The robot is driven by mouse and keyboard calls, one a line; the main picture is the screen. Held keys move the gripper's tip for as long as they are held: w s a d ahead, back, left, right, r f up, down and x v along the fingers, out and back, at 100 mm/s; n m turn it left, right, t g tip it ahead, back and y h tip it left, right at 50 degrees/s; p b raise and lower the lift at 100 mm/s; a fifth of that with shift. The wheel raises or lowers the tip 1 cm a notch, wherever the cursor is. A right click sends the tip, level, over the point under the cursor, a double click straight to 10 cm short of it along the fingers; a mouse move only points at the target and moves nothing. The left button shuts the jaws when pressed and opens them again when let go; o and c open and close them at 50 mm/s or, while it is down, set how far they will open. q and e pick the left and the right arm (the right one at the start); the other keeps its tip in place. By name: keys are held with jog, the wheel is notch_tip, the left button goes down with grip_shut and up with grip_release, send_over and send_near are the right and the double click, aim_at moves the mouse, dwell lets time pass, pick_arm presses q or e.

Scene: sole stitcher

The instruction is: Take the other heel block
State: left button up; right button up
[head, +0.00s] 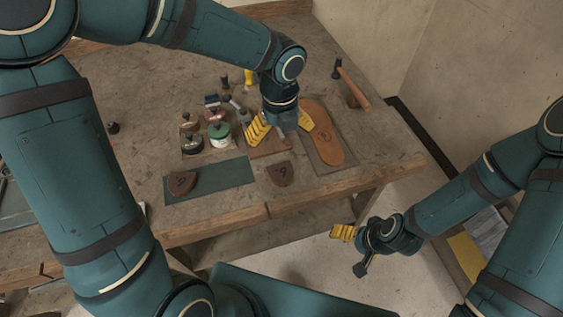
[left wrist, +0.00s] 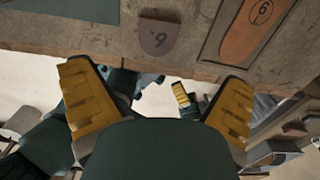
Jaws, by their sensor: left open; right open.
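A brown heel block (head: 280,173) marked 9 lies on the bare table near its front edge. It also shows in the left wrist view (left wrist: 157,37), ahead of the fingers. Another brown heel block (head: 182,183) lies on the left part of the green mat (head: 228,178). My left gripper (head: 281,126) is open and empty, its yellow fingers spread over the table behind the bare-table block. In the left wrist view its fingers (left wrist: 160,108) stand wide apart with nothing between them. My right gripper (head: 343,232) is open and empty, off the table's front edge.
An orange sole (head: 321,137) lies on a dark board right of the bare-table block. Several jars (head: 219,135) stand behind the mat. A hammer (head: 353,90) lies at the back right. The front strip between block and sole board is narrow.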

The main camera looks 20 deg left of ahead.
pick_arm(q)
jog(key=b, duration=0.2)
send_over(282, 172)
jog(key=f, duration=0.8)
jog(key=shift+w+a+f, duration=0.1)
jog(key=shift+w+a, duration=0.2)
jog(key=shift+w, duration=0.1)
jog(key=f, duration=0.1)
jog(key=f+b, duration=0.1)
jog(key=f, duration=0.1)
jog(key=f+b, duration=0.1)
jog(key=f, duration=0.1)
jog(key=shift+s+d+f, duration=0.1)
jog(key=shift+s+d, duration=0.15)
jog(key=shift+s, duration=0.1)
jog(key=c, duration=1.2)
